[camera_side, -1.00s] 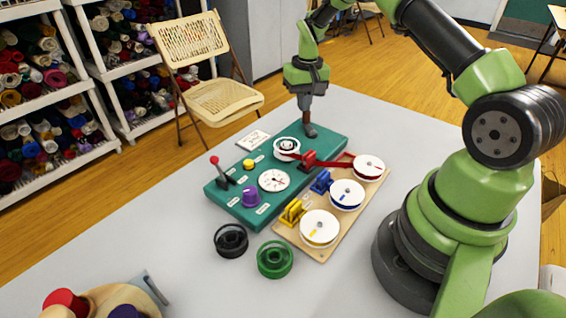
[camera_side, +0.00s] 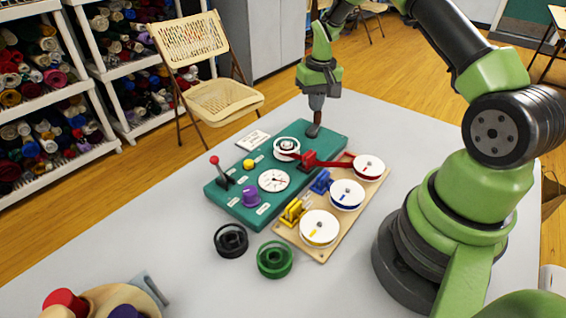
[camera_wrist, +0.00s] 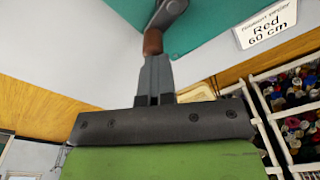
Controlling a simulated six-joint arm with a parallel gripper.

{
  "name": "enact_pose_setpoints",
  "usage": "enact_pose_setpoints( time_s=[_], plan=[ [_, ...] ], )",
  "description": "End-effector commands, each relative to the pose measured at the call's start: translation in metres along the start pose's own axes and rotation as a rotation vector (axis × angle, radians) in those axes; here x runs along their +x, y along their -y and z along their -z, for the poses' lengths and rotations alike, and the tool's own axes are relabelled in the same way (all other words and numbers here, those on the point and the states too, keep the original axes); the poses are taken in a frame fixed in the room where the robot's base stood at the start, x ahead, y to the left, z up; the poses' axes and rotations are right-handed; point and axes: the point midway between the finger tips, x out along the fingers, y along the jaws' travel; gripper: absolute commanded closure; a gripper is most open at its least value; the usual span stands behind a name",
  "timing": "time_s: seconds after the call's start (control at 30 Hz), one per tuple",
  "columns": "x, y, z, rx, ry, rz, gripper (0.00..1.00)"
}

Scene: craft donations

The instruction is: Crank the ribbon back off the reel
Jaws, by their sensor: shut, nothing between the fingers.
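My gripper (camera_side: 316,93) is shut at the far end of the green winder box (camera_side: 228,200). Its fingers (camera_wrist: 156,75) meet the end of the crank's brown handle (camera_wrist: 153,42) in the wrist view; the exact contact cannot be told. The grey crank arm (camera_side: 313,129) sits just below them. The winder's white-rimmed reel (camera_side: 287,146) is on top of the box. Red ribbon (camera_side: 335,163) runs from its side through the red guide (camera_side: 308,159) toward the red-marked spool (camera_side: 369,165). How much ribbon the reel holds cannot be told.
Blue-marked (camera_side: 347,194) and yellow-marked (camera_side: 319,228) spools share the wooden board. A dial (camera_side: 274,180), purple knob (camera_side: 251,196) and red-tipped lever (camera_side: 215,162) are on the box. Black (camera_side: 231,240) and green (camera_side: 275,259) empty reels lie in front. A card (camera_wrist: 266,25) reads Red 60 cm.

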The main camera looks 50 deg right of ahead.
Motion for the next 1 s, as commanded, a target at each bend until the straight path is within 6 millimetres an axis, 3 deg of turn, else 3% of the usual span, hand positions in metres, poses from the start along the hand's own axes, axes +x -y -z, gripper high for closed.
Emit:
enact_pose_setpoints(
  time_s=[0.03, 0.07, 0.43, 0.5, 0.7, 1.0],
  plan=[
    [0.034, -0.013, -0.019, -0.019, 0.072, -0.024, 0.91],
    [0.033, -0.013, -0.019, -0.019, 0.072, -0.024, 0.91],
    [-0.001, -0.012, -0.015, -0.018, 0.068, -0.024, 0.91],
    [-0.008, -0.012, -0.015, -0.017, 0.069, -0.024, 0.81],
    [-0.031, -0.010, -0.012, -0.015, 0.064, -0.022, 0.81],
    [-0.044, -0.009, -0.012, -0.014, 0.066, -0.020, 0.81]
  ],
)
